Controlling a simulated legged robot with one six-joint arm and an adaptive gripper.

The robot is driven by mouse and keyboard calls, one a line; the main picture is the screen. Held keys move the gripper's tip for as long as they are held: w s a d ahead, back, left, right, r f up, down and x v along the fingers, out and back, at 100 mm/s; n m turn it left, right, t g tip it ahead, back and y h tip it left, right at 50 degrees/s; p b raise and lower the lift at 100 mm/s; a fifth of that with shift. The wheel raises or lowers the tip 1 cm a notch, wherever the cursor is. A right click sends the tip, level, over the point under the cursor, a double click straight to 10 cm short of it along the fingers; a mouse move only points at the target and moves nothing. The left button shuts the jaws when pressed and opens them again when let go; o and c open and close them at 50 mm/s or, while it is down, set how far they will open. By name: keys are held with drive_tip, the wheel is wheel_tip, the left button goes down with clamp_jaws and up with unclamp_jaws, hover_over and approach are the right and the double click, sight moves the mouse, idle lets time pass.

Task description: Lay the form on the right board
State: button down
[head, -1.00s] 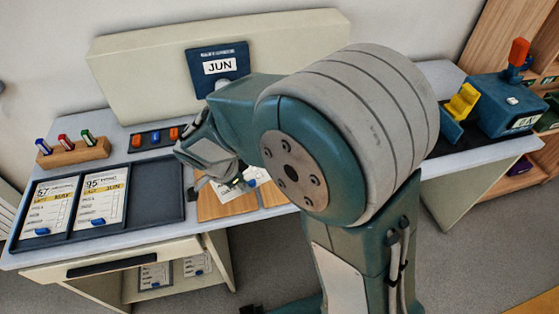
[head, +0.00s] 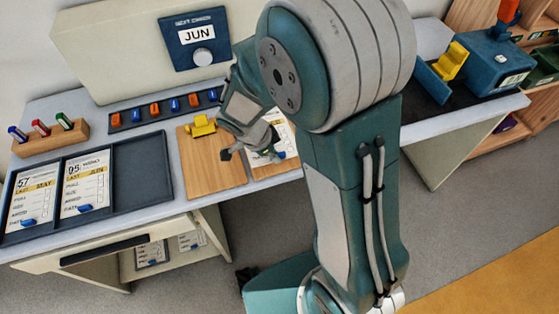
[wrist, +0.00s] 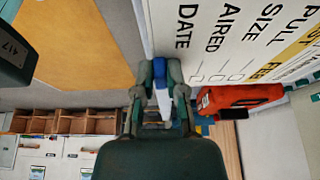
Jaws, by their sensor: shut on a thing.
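My gripper (head: 266,152) is shut on the blue tab (wrist: 160,72) of a white form with a yellow band. The form (wrist: 245,35) fills the upper right of the wrist view. In the head view the form (head: 284,134) is at the right wooden board (head: 276,172), partly hidden by my gripper. Only the board's near edge shows clearly. I cannot tell whether the form touches it. The left wooden board (head: 212,170) bears a yellow clamp (head: 201,126) at its far end and no form.
The dark tray (head: 143,178) at left holds two forms and an empty right compartment. Behind stand a pen block (head: 48,143), a rack of orange and blue pieces (head: 165,107) and a JUN display (head: 196,40). A teal machine (head: 492,65) is at right.

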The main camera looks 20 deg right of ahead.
sight(279, 168)
drive_tip(key=shift+w+d+f, duration=0.1)
drive_tip(key=shift+d+f, duration=0.45)
drive_tip(key=shift+f, duration=0.15)
drive_tip(key=shift+w+d+f, duration=0.1)
drive_tip(key=shift+d+f, duration=0.05)
drive_tip(key=shift+f, duration=0.8)
drive_tip(key=shift+d+f, duration=0.1)
drive_tip(key=shift+f, duration=0.8)
drive_tip(key=c, duration=0.7)
unclamp_jaws()
drive_tip(key=shift+r, duration=0.1)
